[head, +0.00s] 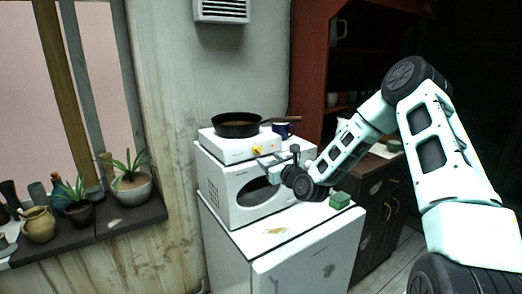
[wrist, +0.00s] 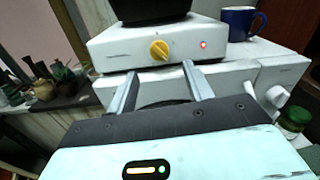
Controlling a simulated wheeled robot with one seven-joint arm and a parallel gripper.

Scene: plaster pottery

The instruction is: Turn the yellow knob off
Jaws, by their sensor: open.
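The yellow knob (wrist: 159,49) is on the front face of a white hot plate (wrist: 118,50); it also shows in the head view (head: 256,149). A red light (wrist: 204,44) glows on the same face, to the right of the knob. My gripper (wrist: 161,82) is open and empty. In the wrist view its two fingers point toward the hot plate, and the knob lies between and beyond their tips, apart from them. In the head view my gripper (head: 268,160) is in front of the hot plate, close to the knob.
A black pan (head: 238,125) sits on the hot plate. A blue mug (wrist: 239,22) stands behind it to the right. The hot plate rests on a white microwave (head: 222,190) on a white fridge (head: 310,262). Potted plants line the windowsill.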

